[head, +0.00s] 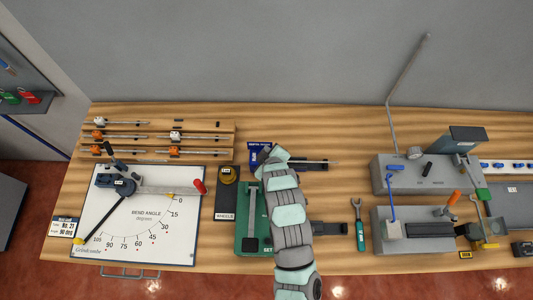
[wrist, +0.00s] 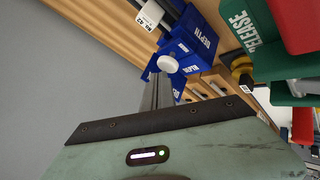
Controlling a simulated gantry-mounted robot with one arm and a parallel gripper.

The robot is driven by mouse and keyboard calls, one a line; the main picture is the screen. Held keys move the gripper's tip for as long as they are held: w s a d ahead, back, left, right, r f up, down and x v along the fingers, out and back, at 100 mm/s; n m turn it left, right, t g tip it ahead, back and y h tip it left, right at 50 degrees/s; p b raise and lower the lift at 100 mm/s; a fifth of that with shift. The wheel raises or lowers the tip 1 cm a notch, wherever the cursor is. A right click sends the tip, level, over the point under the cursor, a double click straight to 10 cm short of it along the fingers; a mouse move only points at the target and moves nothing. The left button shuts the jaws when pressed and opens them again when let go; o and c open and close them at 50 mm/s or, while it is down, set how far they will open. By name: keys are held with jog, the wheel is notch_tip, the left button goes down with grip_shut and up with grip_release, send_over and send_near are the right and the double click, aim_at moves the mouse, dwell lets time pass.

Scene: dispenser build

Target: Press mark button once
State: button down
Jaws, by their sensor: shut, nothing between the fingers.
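No label reading "mark" is legible in either view, so I cannot tell for sure which part is the mark button. A white round cap (wrist: 168,64) shows at the blue block marked DEPTH (wrist: 197,38) in the wrist view. My gripper (wrist: 157,82) is shut and empty, its dark fingers pointing at the blue block, with the tips close to or behind the white cap; contact cannot be told. In the head view the blue block (head: 257,148) stands at the back middle of the bench, and my arm hides most of the gripper and part of the block.
A green fixture (head: 250,236) stands in front of the blue block; its RELEASE face (wrist: 240,28) is near in the wrist view. A bend-angle board (head: 120,215) lies left, rod racks (head: 215,143) behind it. Grey machines (head: 385,175) stand right, a wrench (head: 360,230) between.

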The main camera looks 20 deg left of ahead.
jog(key=shift+f+b, duration=0.55)
jog(key=shift+f, duration=0.15)
dwell(0.8)
jog(key=shift+r, duration=0.1)
jog(key=shift+r+p, duration=0.4)
jog(key=shift+r, duration=0.65)
jog(key=shift+r+p, duration=1.05)
jog(key=shift+r, duration=1.5)
